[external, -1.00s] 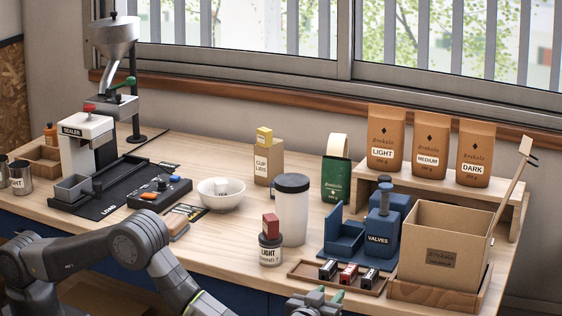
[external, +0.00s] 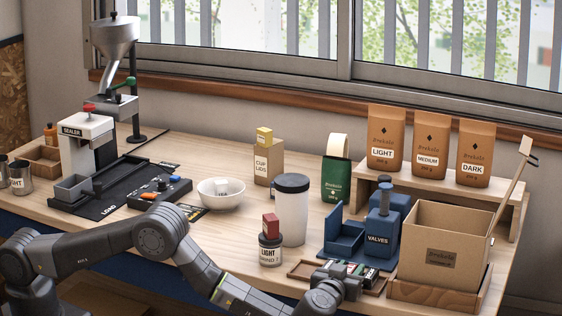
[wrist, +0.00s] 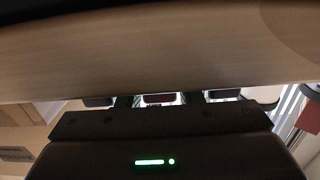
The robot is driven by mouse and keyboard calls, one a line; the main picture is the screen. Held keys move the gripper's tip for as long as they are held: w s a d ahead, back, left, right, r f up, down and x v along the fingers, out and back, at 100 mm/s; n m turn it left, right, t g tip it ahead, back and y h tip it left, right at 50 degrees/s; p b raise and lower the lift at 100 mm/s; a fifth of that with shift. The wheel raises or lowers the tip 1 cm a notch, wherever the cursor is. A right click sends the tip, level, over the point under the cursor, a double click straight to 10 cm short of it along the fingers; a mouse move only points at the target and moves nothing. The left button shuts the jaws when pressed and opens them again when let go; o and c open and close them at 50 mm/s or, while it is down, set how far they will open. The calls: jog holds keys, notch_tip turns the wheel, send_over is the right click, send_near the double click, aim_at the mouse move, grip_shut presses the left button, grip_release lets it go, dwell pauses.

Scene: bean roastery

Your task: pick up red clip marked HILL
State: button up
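The red clip (wrist: 158,99) shows in the wrist view between my two fingers, with a narrow bright gap on each side of it. My gripper (wrist: 158,102) is open there. In the external view my gripper (external: 349,270) is over the front of the small wooden tray (external: 302,269) and hides most of the clips. The marking on the red clip cannot be read. Dark clips show outside my fingers in the wrist view, one at the left (wrist: 97,101) and one at the right (wrist: 223,95).
The blue VALVES holder (external: 379,239) stands just behind the tray. The cardboard box (external: 440,255) is close at the right. A LIGHT jar with a red block on top (external: 270,250) and a white tumbler (external: 292,215) stand at the left. Bare tabletop lies left of the jar.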

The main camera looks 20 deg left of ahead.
jog(key=shift+w, duration=0.1)
grip_shut()
jog(key=shift+r, duration=0.1)
